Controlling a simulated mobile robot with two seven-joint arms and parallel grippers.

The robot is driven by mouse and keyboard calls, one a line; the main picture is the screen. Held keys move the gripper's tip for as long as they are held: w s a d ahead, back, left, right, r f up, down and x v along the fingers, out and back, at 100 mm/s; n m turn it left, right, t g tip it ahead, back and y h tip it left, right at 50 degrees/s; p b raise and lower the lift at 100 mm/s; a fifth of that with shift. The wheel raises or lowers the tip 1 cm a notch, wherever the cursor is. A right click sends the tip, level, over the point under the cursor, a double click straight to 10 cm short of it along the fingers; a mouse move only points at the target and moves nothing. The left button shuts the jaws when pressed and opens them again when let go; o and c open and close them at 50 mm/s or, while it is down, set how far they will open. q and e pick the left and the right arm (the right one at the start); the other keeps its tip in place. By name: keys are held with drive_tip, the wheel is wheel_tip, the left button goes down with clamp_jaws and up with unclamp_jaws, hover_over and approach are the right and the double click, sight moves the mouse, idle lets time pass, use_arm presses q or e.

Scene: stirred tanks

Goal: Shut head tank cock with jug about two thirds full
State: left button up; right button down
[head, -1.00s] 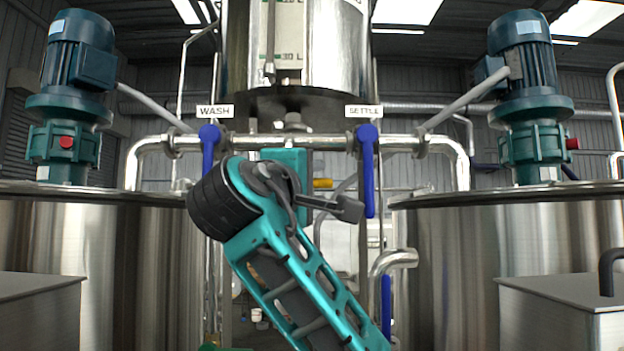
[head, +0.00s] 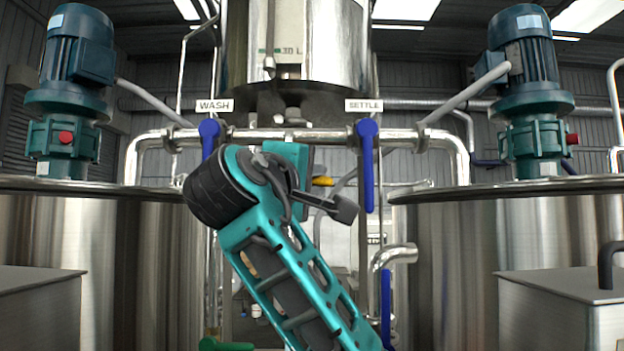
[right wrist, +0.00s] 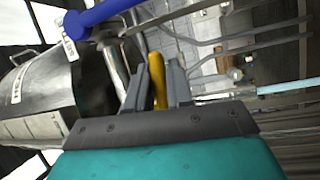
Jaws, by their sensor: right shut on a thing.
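The head tank (head: 325,45) is the steel vessel at the top centre of the head view, with a level scale on its front. Below it, my right gripper is mostly hidden behind my own right arm. A yellow lever (head: 322,182) shows just right of it, tilted slightly; I take it for the cock's handle. In the right wrist view the right gripper (right wrist: 158,74) has the yellow lever (right wrist: 157,84) between its two grey fingers and is shut on it. I cannot make out the jug or its level. My left gripper is not in view.
Blue levers hang down under the WASH (head: 209,138) and SETTLE (head: 367,165) signs, either side of my arm. Large steel tanks (head: 95,260) (head: 520,235) with motors stand left and right. A green part (head: 226,346) shows at the bottom edge.

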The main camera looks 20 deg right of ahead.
drive_tip(key=m, duration=0.2)
drive_tip(key=f+m+g+y, duration=0.1)
drive_tip(key=m, duration=0.1)
drive_tip(key=shift+a+f+g, duration=0.15)
drive_tip(key=shift+a+g, duration=0.05)
drive_tip(key=shift+g, duration=0.1)
drive_tip(key=c, duration=1.1)
unclamp_jaws()
drive_tip(key=v, duration=1.3)
